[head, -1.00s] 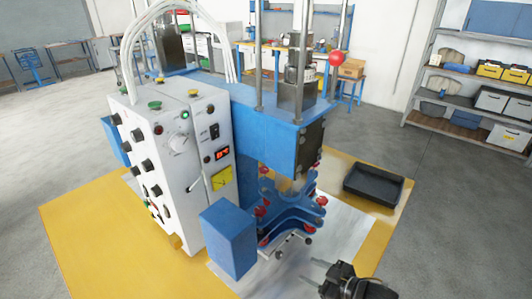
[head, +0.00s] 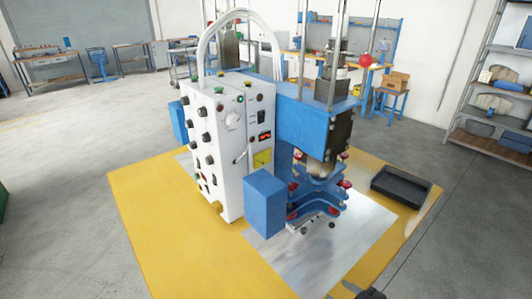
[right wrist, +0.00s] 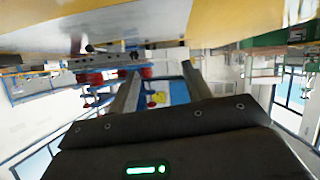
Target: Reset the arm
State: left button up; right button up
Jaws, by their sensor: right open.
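My right gripper (head: 350,290) shows only in part at the bottom edge of the head view, over the front edge of the yellow table. In the right wrist view its two fingers (right wrist: 160,78) stand apart with nothing between them. That view is upside down, with the tabletop along its top. The welding machine (head: 300,130) stands on the table, beyond my right gripper. Its blue arms with red knobs (head: 315,195) are clear of the gripper. My left gripper is not in view.
The yellow table (head: 150,220) has a bare metal sheet (head: 320,260) at the front. A black tray (head: 400,187) lies at its right side. Grey floor (head: 60,190) is open around it. Shelves (head: 490,140) stand at the right, workbenches (head: 50,65) at the back.

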jog(key=s+d+f+m+g+h, duration=0.1)
jog(key=s+d+m+g+h, duration=0.2)
jog(key=s, duration=0.7)
jog(key=s+d+f+m+g+h, duration=0.1)
jog(key=s+m+g+h, duration=0.25)
jog(key=s, duration=0.65)
notch_tip(320, 180, down, 26)
jog(key=s+g, duration=0.1)
jog(key=g, duration=0.1)
jog(key=s+d+f+g, duration=0.1)
jog(key=s+d+f, duration=0.1)
jog(key=s+f, duration=1.4)
jog(key=shift+s+d+n, duration=0.3)
jog(key=shift+s+n, duration=0.05)
jog(key=shift+s, duration=0.1)
jog(key=shift+f+g+h, duration=0.1)
jog(key=shift+g+h, duration=0.15)
